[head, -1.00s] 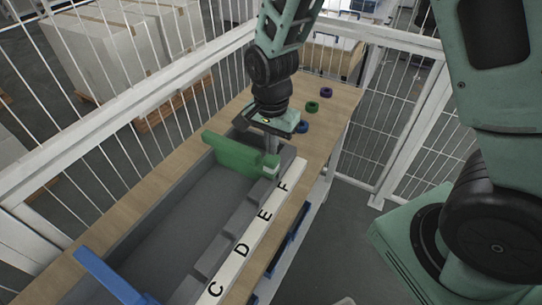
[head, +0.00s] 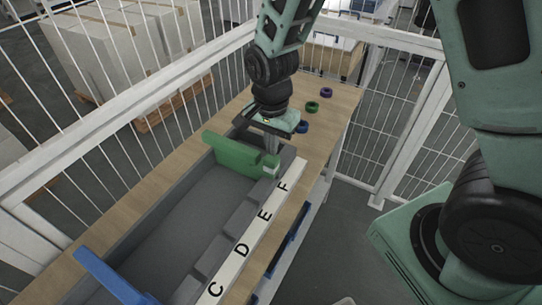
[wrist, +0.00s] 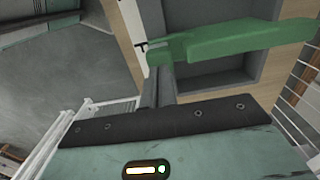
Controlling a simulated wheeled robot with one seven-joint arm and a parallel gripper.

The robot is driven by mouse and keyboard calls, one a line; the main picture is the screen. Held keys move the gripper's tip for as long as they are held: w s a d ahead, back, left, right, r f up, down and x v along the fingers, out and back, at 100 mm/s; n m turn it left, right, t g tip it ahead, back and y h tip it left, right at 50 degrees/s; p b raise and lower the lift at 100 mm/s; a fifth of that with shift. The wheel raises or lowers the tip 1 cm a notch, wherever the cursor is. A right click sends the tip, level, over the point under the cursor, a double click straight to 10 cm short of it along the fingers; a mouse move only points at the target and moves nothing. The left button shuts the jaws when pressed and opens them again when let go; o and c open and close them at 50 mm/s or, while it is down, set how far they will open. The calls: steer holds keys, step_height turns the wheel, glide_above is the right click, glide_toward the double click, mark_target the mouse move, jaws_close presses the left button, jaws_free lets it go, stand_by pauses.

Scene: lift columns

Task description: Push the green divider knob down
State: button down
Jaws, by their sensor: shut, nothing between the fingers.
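The green divider (head: 232,156) stands across the grey trough near its far end, beside the letter F. Its knob (head: 270,163) is at the right end, on the lettered side. My gripper (head: 270,148) points down at the knob end, shut, with nothing between its fingers. In the wrist view the shut fingertips (wrist: 158,68) meet or overlap the knob end of the green divider (wrist: 245,40). I cannot tell for certain whether they touch it.
The grey trough (head: 165,235) has a white strip (head: 252,232) lettered C to F along its right side. A blue divider (head: 112,278) stands nearer. Blue, green and purple rings (head: 312,107) lie on the wooden table beyond. White mesh fencing (head: 385,130) surrounds the table.

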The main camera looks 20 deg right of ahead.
mark_target(271, 157)
steer(key=shift+f, duration=0.35)
steer(key=shift+f+b, duration=1.1)
steer(key=shift+f, duration=0.2)
steer(key=shift+r, duration=0.15)
step_height(271, 157, up, 9)
steer(key=p, duration=0.8)
